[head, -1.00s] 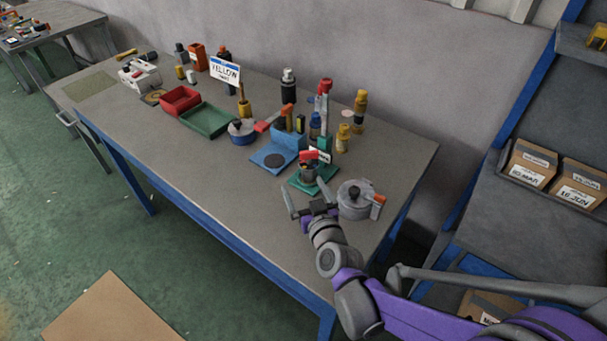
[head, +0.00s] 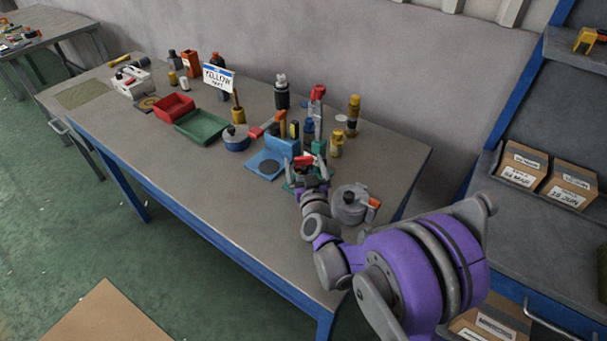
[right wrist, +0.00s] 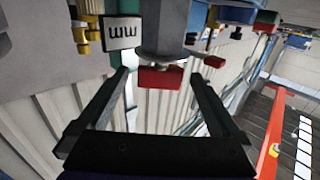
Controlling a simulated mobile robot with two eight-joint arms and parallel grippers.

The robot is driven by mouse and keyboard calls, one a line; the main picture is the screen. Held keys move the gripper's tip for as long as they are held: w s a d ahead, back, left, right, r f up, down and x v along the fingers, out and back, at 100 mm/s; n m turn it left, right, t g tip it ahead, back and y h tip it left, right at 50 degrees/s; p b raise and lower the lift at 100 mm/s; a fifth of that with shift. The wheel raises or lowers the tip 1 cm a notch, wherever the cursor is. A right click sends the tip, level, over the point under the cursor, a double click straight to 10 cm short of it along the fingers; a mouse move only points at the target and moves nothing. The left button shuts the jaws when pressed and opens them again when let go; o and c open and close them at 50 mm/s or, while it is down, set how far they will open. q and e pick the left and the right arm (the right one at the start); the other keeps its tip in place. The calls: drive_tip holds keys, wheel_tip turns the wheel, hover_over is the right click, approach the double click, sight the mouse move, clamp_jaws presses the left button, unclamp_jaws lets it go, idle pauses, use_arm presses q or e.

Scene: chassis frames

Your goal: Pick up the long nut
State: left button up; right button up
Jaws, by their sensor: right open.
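I cannot make out the long nut for certain in either view. My right gripper (head: 307,174) is open over the near side of a small green stand (head: 287,186) at the bench's right part. It hides most of that stand and what is on it. In the right wrist view the two fingers of the right gripper (right wrist: 158,84) are spread, with a red block (right wrist: 160,77) under a grey round body (right wrist: 164,40) showing beyond and between them. I cannot tell whether they touch. My left gripper is not in view.
A blue stand (head: 268,165), a yellow bottle (head: 336,145) and a red-topped tool (head: 317,100) crowd behind. The bench's front (head: 235,205) is clear.

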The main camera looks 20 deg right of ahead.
drive_tip(key=shift+x, duration=0.8)
drive_tip(key=shift+s, duration=0.15)
drive_tip(key=shift+c, duration=0.6)
clamp_jaws()
